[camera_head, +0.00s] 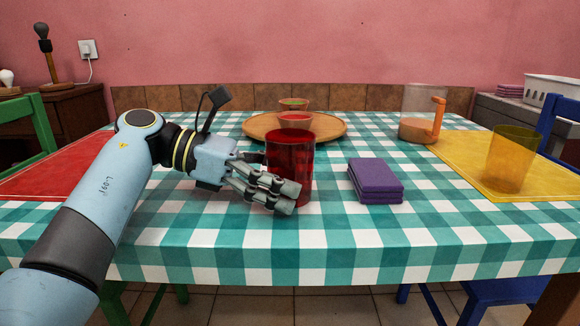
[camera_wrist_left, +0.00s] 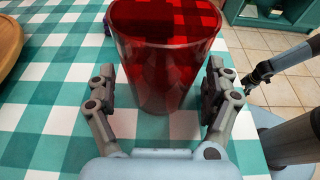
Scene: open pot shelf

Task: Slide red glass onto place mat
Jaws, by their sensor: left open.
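The red glass (camera_head: 290,160) stands upright on the checkered tablecloth near the middle of the table; it also shows in the left wrist view (camera_wrist_left: 165,65). My left gripper (camera_head: 283,185) is low beside it, open, with one finger on each side of the glass and gaps visible in the wrist view. A red place mat (camera_head: 50,168) lies at the left, partly behind my left arm. A yellow place mat (camera_head: 478,162) lies at the right. My right gripper (camera_wrist_left: 259,74) shows small at the right of the wrist view, off the table; its jaws are unclear.
A folded purple napkin (camera_head: 375,180) lies right of the glass. A round wooden tray (camera_head: 255,128) with bowls is behind it. A pitcher (camera_head: 420,115) and a yellow glass (camera_head: 510,160) stand at the right. The cloth in front of the glass is clear.

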